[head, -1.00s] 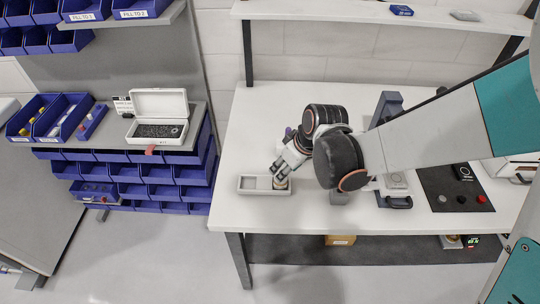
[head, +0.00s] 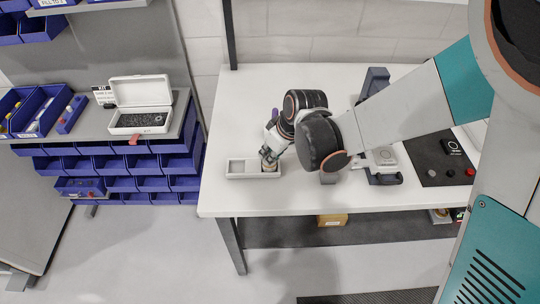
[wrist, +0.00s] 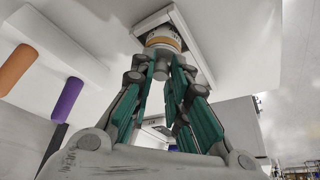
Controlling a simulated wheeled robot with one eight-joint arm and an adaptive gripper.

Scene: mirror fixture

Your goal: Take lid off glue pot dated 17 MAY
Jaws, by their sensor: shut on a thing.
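A small round glue pot (head: 269,168) with a tan band sits in the right compartment of a pale two-compartment tray (head: 239,177) on the white bench. The wrist view shows the pot (wrist: 163,38) beyond my fingers, with a grey knob-like lid (wrist: 161,70) between the fingertips. My gripper (head: 268,158) points down at the pot and is shut on that lid. Whether the lid has parted from the pot cannot be told. The tray's left compartment looks empty. Date writing on the pot is too small to read.
An open white case (head: 140,120) stands on the grey shelf at left, beside blue bins (head: 40,112). A dark mat (head: 450,165) with buttons lies on the bench at right. Orange (wrist: 15,68) and purple (wrist: 68,98) handles stand near my gripper. The bench front is clear.

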